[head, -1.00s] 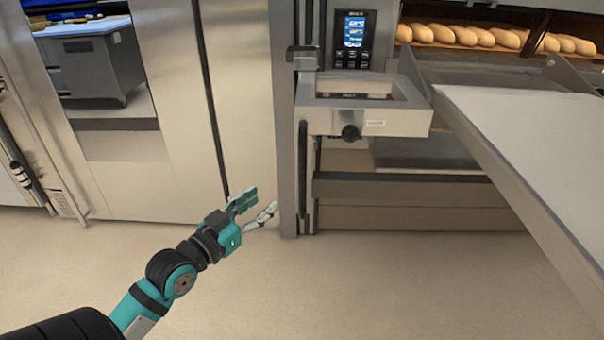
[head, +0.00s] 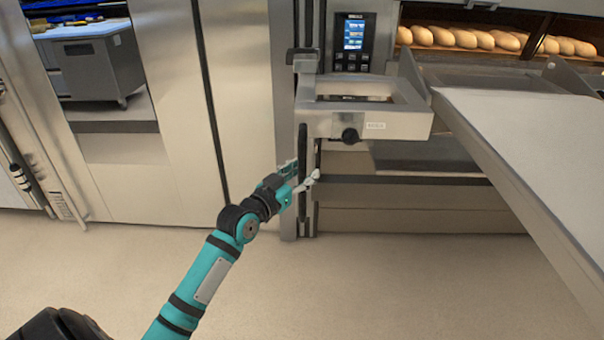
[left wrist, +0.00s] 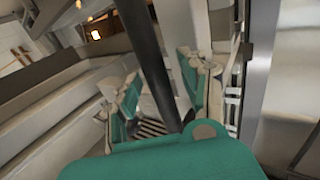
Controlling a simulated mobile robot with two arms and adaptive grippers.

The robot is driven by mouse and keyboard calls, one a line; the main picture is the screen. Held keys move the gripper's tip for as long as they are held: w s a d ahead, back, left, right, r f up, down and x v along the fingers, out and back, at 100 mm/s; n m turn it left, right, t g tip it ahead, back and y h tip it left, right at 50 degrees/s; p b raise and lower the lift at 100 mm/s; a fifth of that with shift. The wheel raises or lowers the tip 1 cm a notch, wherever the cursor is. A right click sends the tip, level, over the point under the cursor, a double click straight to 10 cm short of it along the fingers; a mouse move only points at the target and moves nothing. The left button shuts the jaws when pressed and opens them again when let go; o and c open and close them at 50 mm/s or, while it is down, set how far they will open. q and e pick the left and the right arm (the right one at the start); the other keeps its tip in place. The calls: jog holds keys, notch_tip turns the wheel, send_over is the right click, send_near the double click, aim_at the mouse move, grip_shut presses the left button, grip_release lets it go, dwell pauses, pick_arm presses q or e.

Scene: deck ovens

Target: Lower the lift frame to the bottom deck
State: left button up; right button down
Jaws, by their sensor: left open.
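The lift frame (head: 400,124) is a grey metal bracket with a black knob (head: 350,135) and a small label, level with the area just below the control display. A vertical black bar (head: 303,140) runs down the post below its left end. My left gripper (head: 304,172) is open at the lower part of this bar. In the left wrist view the black bar (left wrist: 148,50) passes between the two open fingers (left wrist: 165,92); I cannot tell whether either finger touches it. My right gripper is out of view.
A long pale loading board (head: 530,140) slopes across the right side. Loaves (head: 460,38) lie in the lit upper deck behind it. A steel door panel (head: 235,100) stands left of the post. The floor (head: 400,290) in front is clear.

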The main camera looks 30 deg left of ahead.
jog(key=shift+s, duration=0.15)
pick_arm(q)
jog(key=shift+c, duration=0.9)
grip_shut()
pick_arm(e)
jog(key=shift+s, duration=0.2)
pick_arm(q)
jog(key=shift+f, duration=0.1)
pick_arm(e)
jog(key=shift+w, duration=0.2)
